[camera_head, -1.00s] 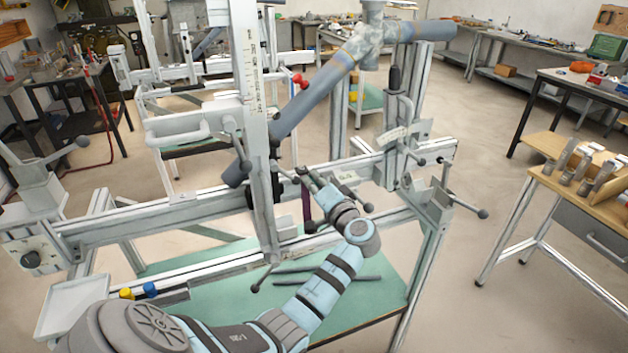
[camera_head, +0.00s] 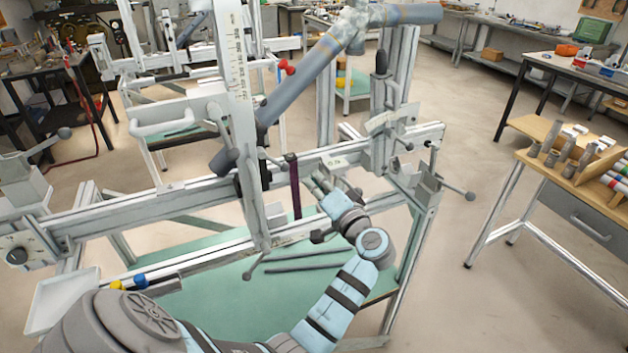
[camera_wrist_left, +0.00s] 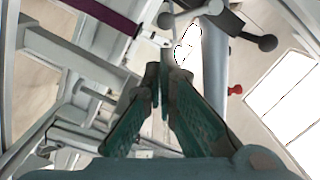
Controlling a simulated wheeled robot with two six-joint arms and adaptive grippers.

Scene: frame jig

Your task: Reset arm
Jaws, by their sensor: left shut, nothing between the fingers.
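My left arm comes in from the lower left across the front of the frame jig. Its gripper (camera_head: 318,184) is in front of the jig's horizontal rail (camera_head: 120,218), right of the upright post (camera_head: 240,120). In the left wrist view the gripper's two green fingers (camera_wrist_left: 165,75) come together at the tips with nothing between them. A dark purple strap (camera_head: 293,185) hangs on the rail just left of the gripper; it also shows in the left wrist view (camera_wrist_left: 100,14). My right gripper is not in view.
A grey tube frame (camera_head: 310,80) is on the jig above the gripper. Clamp handles (camera_head: 455,190) stick out at the right. Two dark rods lie on the green shelf (camera_head: 215,300) below. A wooden-topped bench (camera_head: 545,130) stands at right, with open floor between.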

